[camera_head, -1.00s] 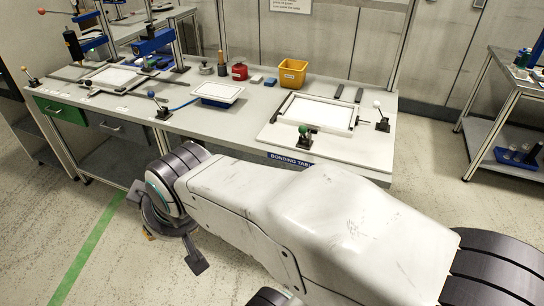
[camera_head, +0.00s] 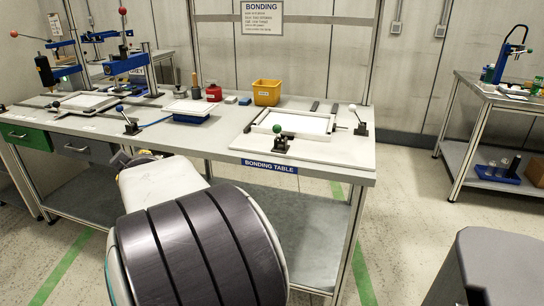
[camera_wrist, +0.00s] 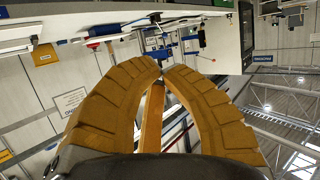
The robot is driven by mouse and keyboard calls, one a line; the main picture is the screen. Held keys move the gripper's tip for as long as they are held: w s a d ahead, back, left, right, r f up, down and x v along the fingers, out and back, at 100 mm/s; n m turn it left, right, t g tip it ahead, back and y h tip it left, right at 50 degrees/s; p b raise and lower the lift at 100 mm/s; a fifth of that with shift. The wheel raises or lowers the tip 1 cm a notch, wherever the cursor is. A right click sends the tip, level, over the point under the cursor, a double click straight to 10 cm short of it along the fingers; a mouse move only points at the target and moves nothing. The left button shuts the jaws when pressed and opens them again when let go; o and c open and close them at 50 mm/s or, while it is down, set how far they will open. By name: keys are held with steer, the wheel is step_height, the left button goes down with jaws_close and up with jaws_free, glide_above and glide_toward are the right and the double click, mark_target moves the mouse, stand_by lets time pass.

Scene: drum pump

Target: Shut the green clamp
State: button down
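The green clamp (camera_head: 279,144) stands at the front edge of the bonding table, in front of a white framed panel (camera_head: 301,125). Its green ball knob (camera_head: 277,128) points up above a dark base. Whether the clamp is open or shut is hard to tell at this size. My gripper (camera_wrist: 162,68) shows in the wrist view with its two tan fingers curved together, tips meeting and nothing held between them. In the head view my arm reaches toward the table's front edge, left of the green clamp, and mostly hides the gripper. The green clamp is not clear in the wrist view.
A clamp with a white knob (camera_head: 352,108) stands right of the panel and one with a blue knob (camera_head: 119,108) further left. A white-and-blue tray (camera_head: 190,115), red can (camera_head: 213,93) and yellow bin (camera_head: 266,93) stand on the table (camera_head: 228,118).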

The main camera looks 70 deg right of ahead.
steer(key=s+d+f+m+h+b, duration=0.1)
steer(key=d+f+h+b, duration=0.1)
steer(key=d+b, duration=0.25)
steer(key=s+d+f+m+h+b, duration=0.1)
steer(key=s+d+f+h+b, duration=0.15)
steer(key=d, duration=0.35)
steer(key=s+d+f+m+g+h+b, duration=0.2)
steer(key=s+d+f+h+b, duration=0.3)
steer(key=s+d+b, duration=0.3)
steer(key=s+d+f+m+g+h+b, duration=0.3)
steer(key=s+d+f+h+b, duration=0.2)
steer(key=s+d+b, duration=0.3)
steer(key=s, duration=0.2)
steer(key=shift+s+d+h+b, duration=0.15)
steer(key=shift+s+h+b, duration=0.2)
steer(key=shift+b, duration=0.05)
